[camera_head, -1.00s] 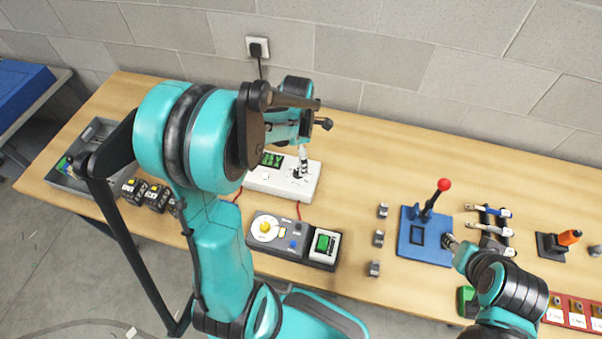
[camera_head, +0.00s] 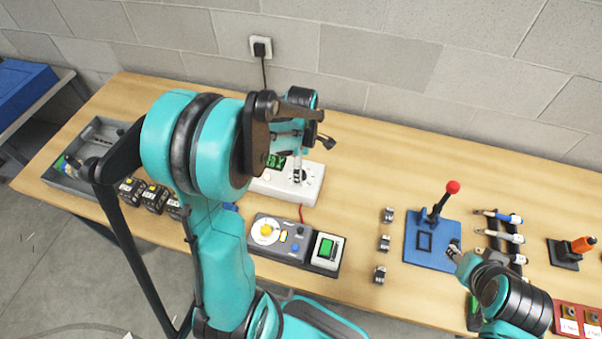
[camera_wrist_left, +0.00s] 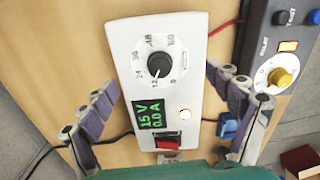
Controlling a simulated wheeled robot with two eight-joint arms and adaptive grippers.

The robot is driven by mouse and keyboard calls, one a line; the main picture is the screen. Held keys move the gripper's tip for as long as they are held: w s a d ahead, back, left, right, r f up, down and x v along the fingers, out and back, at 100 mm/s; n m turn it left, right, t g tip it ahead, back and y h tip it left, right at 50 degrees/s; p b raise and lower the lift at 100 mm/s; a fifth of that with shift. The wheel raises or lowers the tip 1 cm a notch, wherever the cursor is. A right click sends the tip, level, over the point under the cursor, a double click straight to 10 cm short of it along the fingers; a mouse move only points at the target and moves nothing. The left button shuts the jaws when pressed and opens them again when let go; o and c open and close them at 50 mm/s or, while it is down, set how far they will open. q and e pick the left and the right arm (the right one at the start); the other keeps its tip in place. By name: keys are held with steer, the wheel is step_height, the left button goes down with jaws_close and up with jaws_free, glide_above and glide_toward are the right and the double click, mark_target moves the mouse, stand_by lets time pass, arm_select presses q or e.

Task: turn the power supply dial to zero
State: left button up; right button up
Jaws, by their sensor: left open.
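The white power supply (camera_head: 311,183) stands on the bench below my left gripper. In the left wrist view its white case (camera_wrist_left: 130,25) carries a black dial (camera_wrist_left: 158,64) with numbers around it. The white mark on the dial points near 12. The green display (camera_wrist_left: 151,115) reads 15 V and 0.0 A. A red switch (camera_wrist_left: 168,142) sits below it. My left gripper (camera_wrist_left: 161,80) is open, its fingers apart on either side of the case, not touching the dial.
A grey box with a yellow dial (camera_head: 277,239) stands in front of the supply. A blue plate with a red-knobbed lever (camera_head: 428,246), small metal clips (camera_head: 385,243) and a grey tray (camera_head: 108,132) are also on the bench. The wood behind the lever is clear.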

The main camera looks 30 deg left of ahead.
arm_select(q)
steer(key=shift+m, duration=0.9)
steer(key=shift+f+b, duration=1.65)
steer(key=shift+f, duration=0.25)
steer(key=c, duration=0.9)
steer(key=shift+s+r, duration=0.1)
steer(key=c, duration=0.4)
steer(key=shift+c, duration=0.2)
